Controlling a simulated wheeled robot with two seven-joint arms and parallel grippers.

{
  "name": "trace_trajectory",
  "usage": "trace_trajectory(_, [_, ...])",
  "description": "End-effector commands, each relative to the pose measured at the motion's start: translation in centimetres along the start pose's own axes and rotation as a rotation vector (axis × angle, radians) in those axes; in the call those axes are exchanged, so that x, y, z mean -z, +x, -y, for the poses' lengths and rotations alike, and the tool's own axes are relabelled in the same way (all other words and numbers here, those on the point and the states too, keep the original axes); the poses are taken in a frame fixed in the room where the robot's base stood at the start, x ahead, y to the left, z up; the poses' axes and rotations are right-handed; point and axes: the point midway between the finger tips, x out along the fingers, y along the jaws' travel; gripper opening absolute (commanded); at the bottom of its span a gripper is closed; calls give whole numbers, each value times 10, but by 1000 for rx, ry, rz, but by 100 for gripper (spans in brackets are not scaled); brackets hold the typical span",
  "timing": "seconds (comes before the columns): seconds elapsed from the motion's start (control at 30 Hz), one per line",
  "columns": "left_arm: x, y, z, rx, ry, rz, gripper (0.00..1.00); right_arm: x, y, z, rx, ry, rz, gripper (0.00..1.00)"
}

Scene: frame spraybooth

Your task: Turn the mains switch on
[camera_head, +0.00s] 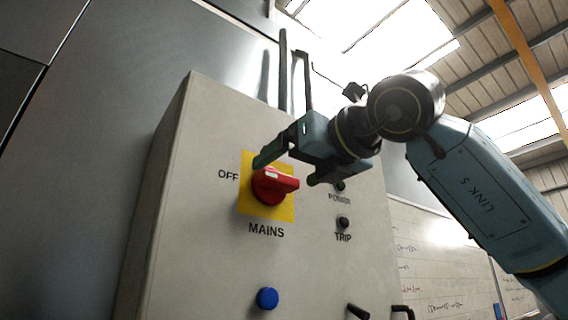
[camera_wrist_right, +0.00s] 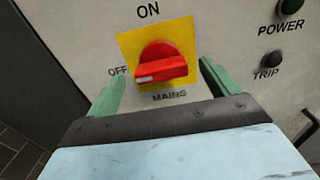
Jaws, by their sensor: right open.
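The mains switch (camera_head: 268,187) is a red rotary knob on a yellow plate (camera_head: 286,212) on the front of a grey cabinet. In the right wrist view the knob (camera_wrist_right: 160,63) has its handle lying roughly sideways, its white mark toward the word OFF. ON is printed above the plate. My right gripper (camera_head: 290,171) is open in front of the switch. In the wrist view its green fingers (camera_wrist_right: 160,84) stand on either side of the knob, with gaps visible; nothing is gripped. I cannot tell whether a finger touches the plate. My left gripper is out of view.
A whiteboard (camera_head: 430,250) stands behind at right. The space left of the cabinet looks clear.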

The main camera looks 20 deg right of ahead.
Motion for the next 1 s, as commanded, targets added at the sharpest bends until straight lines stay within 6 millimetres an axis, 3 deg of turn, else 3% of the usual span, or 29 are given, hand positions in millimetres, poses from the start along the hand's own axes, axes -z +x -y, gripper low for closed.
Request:
trace_trajectory(0.2, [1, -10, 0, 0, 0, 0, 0, -1, 24, 0, 0, 0, -1, 87])
trace_trajectory(0.57, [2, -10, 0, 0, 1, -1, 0, 1, 28, 0, -1, 1, -1, 86])
trace_trajectory(0.9, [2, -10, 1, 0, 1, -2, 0, 0, 27, 0, -1, 1, 0, 43])
trace_trajectory(1.0, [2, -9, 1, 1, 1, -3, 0, 0, 27, 0, -1, 3, 0, 43])
